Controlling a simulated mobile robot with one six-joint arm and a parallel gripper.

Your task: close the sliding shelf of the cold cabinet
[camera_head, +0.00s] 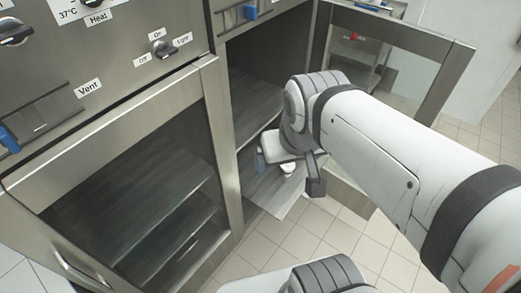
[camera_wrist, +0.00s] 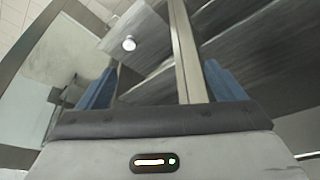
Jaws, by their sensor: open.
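The sliding shelf (camera_head: 268,193) of the cold cabinet is a grey panel, pulled partly out at the cabinet's lower opening. In the wrist view the shelf (camera_wrist: 158,32) lies beyond the fingers. A small white round object (camera_head: 287,170) rests on it and also shows in the wrist view (camera_wrist: 128,43). My gripper (camera_head: 264,157) is over the shelf by the cabinet opening; one blue finger shows, the other is hidden. In the wrist view my gripper (camera_wrist: 160,82) has its blue fingers wide apart, with nothing held. Whether it touches the shelf I cannot tell.
The cold cabinet's framed door (camera_head: 440,85) stands open at the right. A fixed shelf (camera_head: 255,105) lies inside, above the sliding one. A steel post (camera_head: 222,150) divides it from the left cabinet (camera_head: 130,190), which has a "Vent" slider. Tiled floor (camera_head: 310,232) is clear in front.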

